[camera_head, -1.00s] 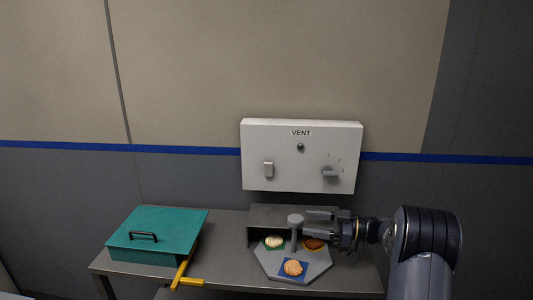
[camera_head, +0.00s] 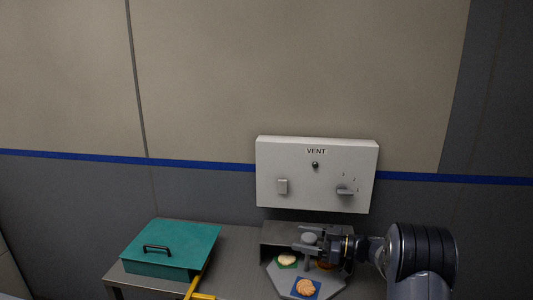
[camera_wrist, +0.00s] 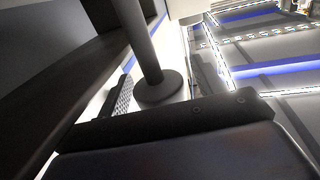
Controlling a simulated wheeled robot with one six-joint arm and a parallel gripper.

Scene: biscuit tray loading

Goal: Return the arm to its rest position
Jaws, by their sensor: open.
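My gripper (camera_head: 299,238) is open, its fingers pointing left at the grey post (camera_head: 309,240) of the grey tray (camera_head: 282,277). The fingers overlap the post in the head view; I cannot tell whether they are around it or in front of it. A pale biscuit (camera_head: 287,260) lies on a green square, and an orange-tan biscuit (camera_head: 305,287) on a blue square. A darker biscuit (camera_head: 325,265) at the right is mostly hidden by my gripper. In the wrist view a dark post (camera_wrist: 145,45) with a round foot shows close up.
A teal box (camera_head: 175,240) with a black handle stands at the table's left. Yellow strips (camera_head: 196,287) lie beside it. A grey housing (camera_head: 275,233) stands behind the tray. A white VENT panel (camera_head: 317,185) with a switch and knob hangs on the wall above.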

